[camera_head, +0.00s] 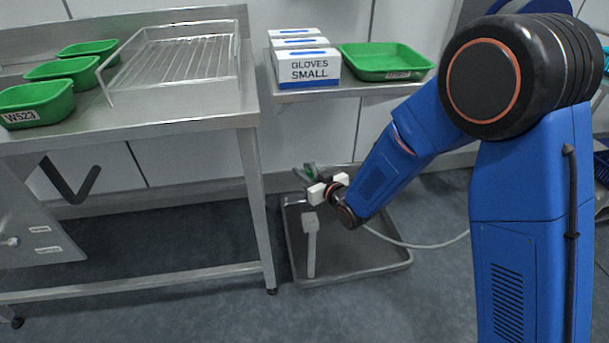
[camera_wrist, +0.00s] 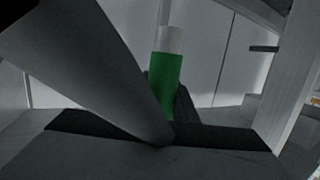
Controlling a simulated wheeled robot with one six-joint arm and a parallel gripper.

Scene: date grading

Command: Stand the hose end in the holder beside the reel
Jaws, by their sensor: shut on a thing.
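My gripper (camera_head: 329,188) is shut on the hose end, low over the grey floor tray. The hose end's green part (camera_head: 309,171) shows just behind the jaws. In the wrist view the green collar (camera_wrist: 165,76) with a pale grey tip stands beyond the dark jaws (camera_wrist: 160,135), and a thick grey length, apparently the hose (camera_wrist: 85,65), crosses close to the camera. The holder, a pale grey post with a wider top (camera_head: 310,224), stands in the tray just below and left of my gripper, apart from the hose end. I cannot make out the reel.
The floor tray (camera_head: 358,277) has a raised rim. A steel table (camera_head: 180,124) with green trays and a wire rack stands left, its leg (camera_head: 257,205) near the holder. A shelf (camera_head: 350,88) with glove boxes hangs above. The grey hose (camera_head: 420,246) trails right behind my arm.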

